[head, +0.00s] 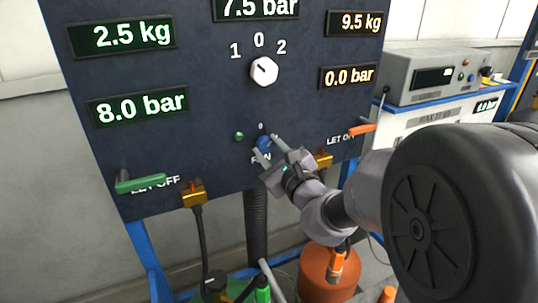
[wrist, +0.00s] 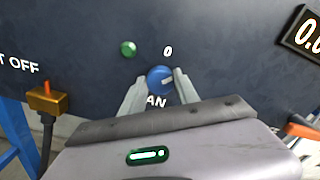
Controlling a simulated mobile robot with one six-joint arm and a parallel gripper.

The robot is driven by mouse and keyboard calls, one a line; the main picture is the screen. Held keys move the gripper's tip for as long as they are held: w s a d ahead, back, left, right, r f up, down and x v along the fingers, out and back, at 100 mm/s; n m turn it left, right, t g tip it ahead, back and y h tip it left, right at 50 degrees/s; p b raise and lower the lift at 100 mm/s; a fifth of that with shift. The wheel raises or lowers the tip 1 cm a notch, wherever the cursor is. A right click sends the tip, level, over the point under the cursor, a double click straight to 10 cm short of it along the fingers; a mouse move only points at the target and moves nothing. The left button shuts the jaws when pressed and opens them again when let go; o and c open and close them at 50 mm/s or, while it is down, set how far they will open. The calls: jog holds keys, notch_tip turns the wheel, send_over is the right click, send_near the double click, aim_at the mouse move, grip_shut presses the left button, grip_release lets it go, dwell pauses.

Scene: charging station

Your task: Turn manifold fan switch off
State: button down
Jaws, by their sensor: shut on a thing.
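The fan switch is a round blue knob (head: 264,143) low on the dark panel, below a "0" mark. In the wrist view the blue knob (wrist: 160,79) shows a pale pointer mark directed to the right, not up at the "0". My gripper (head: 268,148) has its two fingers on either side of the knob. In the wrist view my gripper (wrist: 159,87) is shut on the knob, one finger at its left and one at its right. The lettering below the knob is partly hidden by the gripper.
A green lamp (head: 239,136) sits left of the knob. A white selector knob (head: 264,71) is above. A green lever (head: 140,184) and an orange lever (head: 361,128) flank the panel's lower part. Brass fittings (head: 194,193) stick out below. An orange cylinder (head: 328,272) stands underneath.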

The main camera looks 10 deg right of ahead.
jog(key=n+b, duration=0.1)
jog(key=n, duration=0.3)
jog(key=shift+n, duration=2.3)
jog(key=shift+r, duration=0.1)
jog(key=c, duration=0.9)
grip_release()
jog(key=shift+w, duration=0.1)
jog(key=s+d+p, duration=0.1)
jog(key=s, duration=0.6)
jog(key=shift+s+d, duration=0.2)
jog(key=shift+s, duration=0.05)
